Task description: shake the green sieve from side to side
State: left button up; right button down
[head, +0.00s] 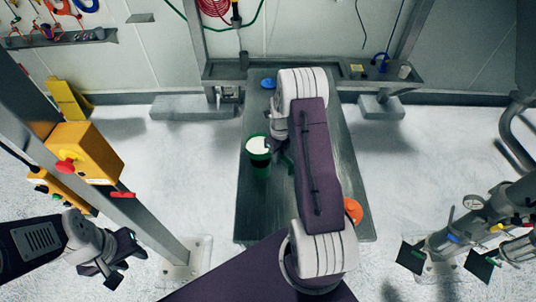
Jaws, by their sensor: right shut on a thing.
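The green sieve (258,147) is round with a dark green rim and white powder inside. It is over the left side of the grey table, and I cannot tell how far above the top it is. My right gripper (284,148) is at the sieve's right side, shut on it; the arm covers part of the fingers. My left gripper (122,262) is open and empty at the lower left, well away from the table.
The grey table (251,215) has a blue item (268,83) at its far end and an orange item (353,210) near its right edge. A post with a yellow control box (88,150) stands at left. Metal equipment (470,225) stands at right. The table's front left is clear.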

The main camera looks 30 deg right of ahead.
jog(key=shift+f, duration=0.15)
jog(key=shift+f+b, duration=1.55)
jog(key=shift+f, duration=0.3)
jog(key=shift+a, duration=0.1)
